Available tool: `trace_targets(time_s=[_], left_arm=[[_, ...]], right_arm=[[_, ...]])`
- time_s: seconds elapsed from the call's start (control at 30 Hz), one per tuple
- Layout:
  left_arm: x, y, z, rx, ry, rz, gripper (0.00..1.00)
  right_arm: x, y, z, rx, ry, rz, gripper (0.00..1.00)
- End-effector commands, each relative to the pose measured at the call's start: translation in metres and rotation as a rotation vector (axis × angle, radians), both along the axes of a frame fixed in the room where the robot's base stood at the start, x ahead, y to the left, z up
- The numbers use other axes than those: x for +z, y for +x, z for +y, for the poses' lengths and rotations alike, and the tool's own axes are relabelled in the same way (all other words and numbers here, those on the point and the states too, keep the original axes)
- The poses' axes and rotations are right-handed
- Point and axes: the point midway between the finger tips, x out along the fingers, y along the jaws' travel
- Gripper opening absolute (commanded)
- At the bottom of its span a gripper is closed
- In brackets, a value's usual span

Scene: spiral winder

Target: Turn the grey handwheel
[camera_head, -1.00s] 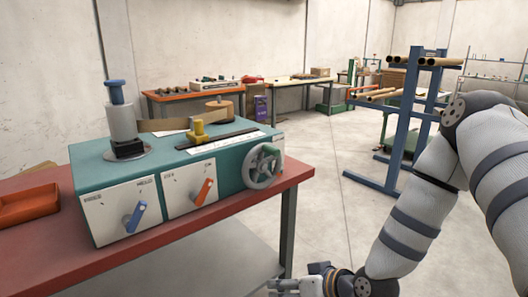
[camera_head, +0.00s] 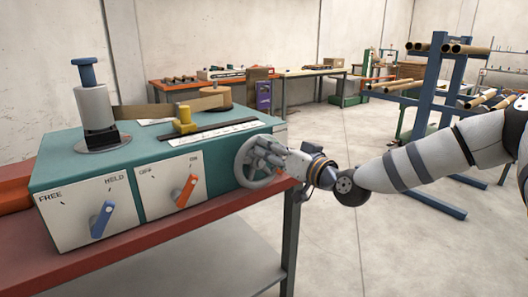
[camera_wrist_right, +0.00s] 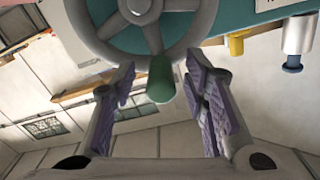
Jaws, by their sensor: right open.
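The grey handwheel (camera_head: 247,172) is on the right end of the teal winder (camera_head: 60,165). It also shows in the right wrist view (camera_wrist_right: 190,45), a spoked ring with a green handle (camera_wrist_right: 160,80) sticking out toward the camera. My right gripper (camera_head: 262,158) is in front of the wheel and hides part of it. In the right wrist view its two purple-padded fingers (camera_wrist_right: 163,92) are open, one on each side of the green handle, with gaps between pads and handle. My left gripper is in no view.
The winder stands on a red-topped table (camera_head: 190,222), with a blue knob (camera_head: 101,220) and an orange knob (camera_head: 186,191) on its front. A blue rack (camera_head: 445,95) with tubes stands at the right.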

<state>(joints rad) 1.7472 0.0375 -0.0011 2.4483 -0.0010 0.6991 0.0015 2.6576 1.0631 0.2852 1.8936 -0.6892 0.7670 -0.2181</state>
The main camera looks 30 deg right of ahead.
Motion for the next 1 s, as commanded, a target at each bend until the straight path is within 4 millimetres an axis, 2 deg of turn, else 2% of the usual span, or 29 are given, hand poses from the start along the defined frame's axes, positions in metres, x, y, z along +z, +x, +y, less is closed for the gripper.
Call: trace_targets(time_s=[0.03, 0.13, 0.4, 0.43, 0.6, 1.0], left_arm=[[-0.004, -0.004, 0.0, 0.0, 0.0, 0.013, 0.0], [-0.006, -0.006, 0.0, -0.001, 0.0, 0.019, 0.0], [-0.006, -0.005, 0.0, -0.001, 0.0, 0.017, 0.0], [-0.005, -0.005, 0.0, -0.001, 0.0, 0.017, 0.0], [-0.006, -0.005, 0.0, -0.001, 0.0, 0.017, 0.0], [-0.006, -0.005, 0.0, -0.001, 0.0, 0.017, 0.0]], right_arm=[[-0.005, 0.008, 0.0, 0.0, -0.002, 0.005, 0.41], [-0.001, 0.017, 0.001, 0.0, -0.001, 0.002, 0.41], [0.004, 0.02, 0.001, 0.0, 0.0, -0.004, 0.41], [0.004, 0.02, 0.001, 0.0, 0.0, -0.004, 0.38], [0.004, 0.02, 0.001, 0.0, 0.0, -0.004, 0.0], [0.003, 0.019, 0.009, 0.002, 0.021, 0.0, 0.0]])
